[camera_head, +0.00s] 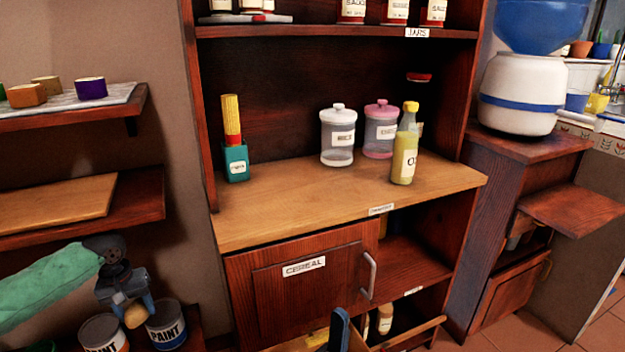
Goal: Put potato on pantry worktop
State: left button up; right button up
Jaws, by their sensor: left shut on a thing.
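My left gripper (132,308) is at the lower left, at the end of my green-sleeved arm. It is shut on a small tan potato (135,316), which shows only in part below the jaws. The gripper is in front of the paint cans, left of and lower than the pantry worktop. The pantry worktop (290,205) is a light wood surface in the dark wood cabinet, with a label on its front edge.
A green and yellow bottle (236,160), two lidded jars (337,140) and an oil bottle (405,150) stand along the worktop's back and right. Its front left is clear. Below are a cereal door (300,290) and a dark blue upright piece (339,330). Paint cans (166,325) stand lower left.

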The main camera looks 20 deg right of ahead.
aim_at(320, 198)
jog(key=k+l, duration=0.35)
jog(key=k+l+u, duration=0.1)
jog(key=k+l, duration=0.25)
jog(key=l, duration=0.25)
